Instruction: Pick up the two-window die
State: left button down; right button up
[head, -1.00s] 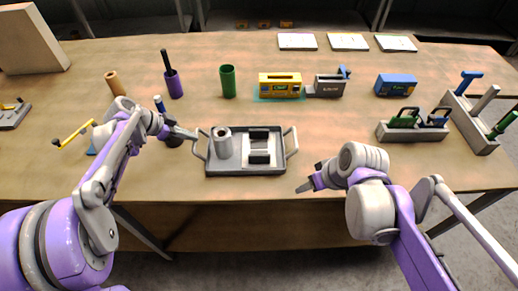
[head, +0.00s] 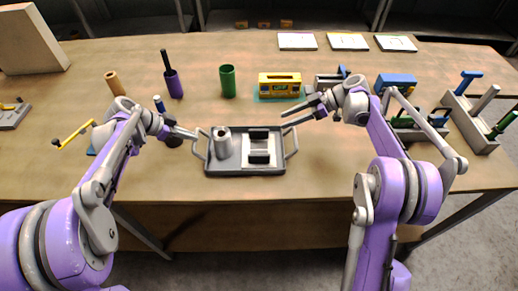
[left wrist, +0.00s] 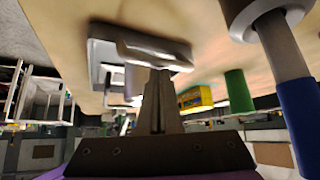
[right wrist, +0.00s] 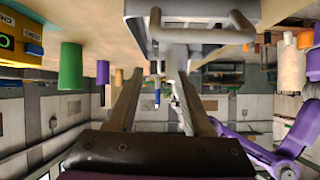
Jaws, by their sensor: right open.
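I cannot make out for certain which piece is the two-window die. Dies with green and blue handles stand in a grey rack (head: 418,133) at the right, largely hidden behind my right arm. A grey tray (head: 215,170) in the middle bears a grey cylinder and a pale block with two black bars. My left gripper (head: 195,134) is at the tray's left handle; its fingers look shut together, with no die in them. My right gripper (head: 285,119) is open and empty near the tray's right handle, which also shows above its fingers in the right wrist view (right wrist: 200,35).
A yellow box (head: 279,85) stands behind the tray, with a green cup (head: 228,81) and purple cup (head: 174,83) left of it. A blue box (head: 396,80) is right. A tool rack (head: 466,122) stands far right. The table front is mostly clear.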

aim_at(262, 130)
jog(key=shift+w+d+f+n+y, duration=0.15)
jog(key=shift+w+f+n+y, duration=0.2)
jog(key=shift+w+n, duration=0.15)
jog(key=shift+f, duration=0.15)
jog(key=x, duration=1.2)
jog(key=shift+s+d+f, duration=0.1)
jog(key=shift+s+f, duration=0.05)
jog(key=shift+s, duration=0.05)
grip_shut()
dwell(0.6)
